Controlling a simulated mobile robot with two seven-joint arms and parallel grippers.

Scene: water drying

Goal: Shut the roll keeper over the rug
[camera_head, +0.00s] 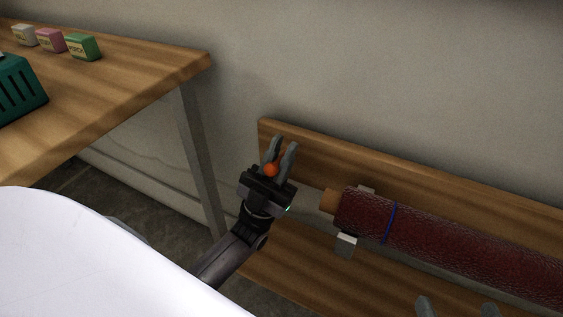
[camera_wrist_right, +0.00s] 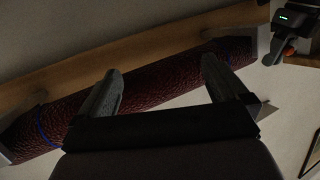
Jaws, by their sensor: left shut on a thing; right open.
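The dark red rolled rug (camera_head: 455,246) lies along a wooden rack at the right in the head view, with a blue band (camera_head: 390,223) around it. It crosses the right wrist view (camera_wrist_right: 155,84) behind the fingers. What the knob belongs to is hidden, so I cannot make out the roll keeper for certain. My right gripper (camera_wrist_right: 161,70) is open and empty in front of the rug; only its fingertips show at the head view's bottom edge.
The wooden rack has a back board (camera_head: 300,143) against the wall and a pale bracket (camera_head: 346,243) by the rug's end. A wooden table (camera_head: 120,85) stands at the left with small boxes (camera_head: 50,40) and a green basket (camera_head: 20,90). Its grey leg (camera_head: 197,150) is near my left arm.

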